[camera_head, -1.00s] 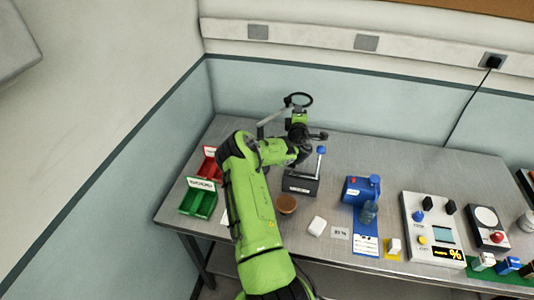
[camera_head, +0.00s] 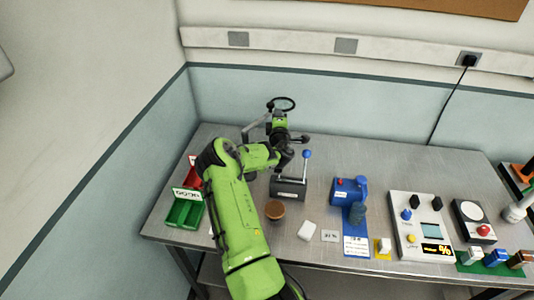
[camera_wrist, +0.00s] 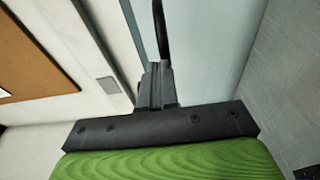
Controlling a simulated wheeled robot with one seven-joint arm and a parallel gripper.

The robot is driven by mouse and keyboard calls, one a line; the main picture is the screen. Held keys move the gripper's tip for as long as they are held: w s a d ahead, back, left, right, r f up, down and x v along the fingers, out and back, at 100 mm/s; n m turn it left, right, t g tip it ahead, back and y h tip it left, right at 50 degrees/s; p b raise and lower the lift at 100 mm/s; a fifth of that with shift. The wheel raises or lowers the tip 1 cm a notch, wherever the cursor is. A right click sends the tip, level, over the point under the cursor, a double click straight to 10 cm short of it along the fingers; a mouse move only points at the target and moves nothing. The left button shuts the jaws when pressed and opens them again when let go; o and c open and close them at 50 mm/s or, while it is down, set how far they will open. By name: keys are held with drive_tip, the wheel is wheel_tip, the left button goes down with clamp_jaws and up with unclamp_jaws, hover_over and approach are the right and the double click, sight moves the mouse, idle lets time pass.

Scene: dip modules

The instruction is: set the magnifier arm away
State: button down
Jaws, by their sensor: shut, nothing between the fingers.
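The magnifier arm is a grey jointed arm (camera_head: 252,129) with a black ring head (camera_head: 285,103), standing at the back left of the metal bench. My gripper (camera_head: 276,110) is raised beside the ring, at its near side; touching or apart I cannot tell. In the wrist view my gripper (camera_wrist: 157,76) is shut and empty, with its fingers together. A thin dark bar, perhaps the ring edge-on, rises beyond the fingertips. My green wrist hides part of the magnifier arm's middle and base.
A dark block with a blue-knobbed lever (camera_head: 307,155) stands just right of my wrist. Red and green bins (camera_head: 184,213) are at the left, a brown bowl (camera_head: 275,210) in front. A blue device (camera_head: 347,191) and a control panel (camera_head: 420,232) stand rightward. The back-centre bench is clear.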

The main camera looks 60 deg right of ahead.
drive_tip(key=b+v, duration=0.5)
drive_tip(key=v, duration=1)
drive_tip(key=shift+s+g+b, duration=0.3)
drive_tip(key=shift+s, duration=0.05)
drive_tip(key=shift+f, duration=0.1)
drive_tip(key=w+a+r+m+y, duration=0.2)
drive_tip(key=a+m+y, duration=0.1)
drive_tip(key=a, duration=0.5)
drive_tip(key=w+a+r+m+g+y, duration=0.1)
drive_tip(key=w+a+r+m+y, duration=0.2)
drive_tip(key=a, duration=0.6)
drive_tip(key=w+a+r+m+y, duration=0.1)
drive_tip(key=w+a+m+y, duration=0.2)
drive_tip(key=a, duration=0.5)
drive_tip(key=s+a+r+n+g+y, duration=0.1)
drive_tip(key=s+a+y, duration=0.2)
drive_tip(key=s+a, duration=0.4)
drive_tip(key=s+a+r+n+g+y, duration=0.1)
drive_tip(key=s+a+y, duration=0.2)
drive_tip(key=s+a, duration=0.5)
drive_tip(key=a, duration=0.6)
drive_tip(key=shift+r+n, duration=0.4)
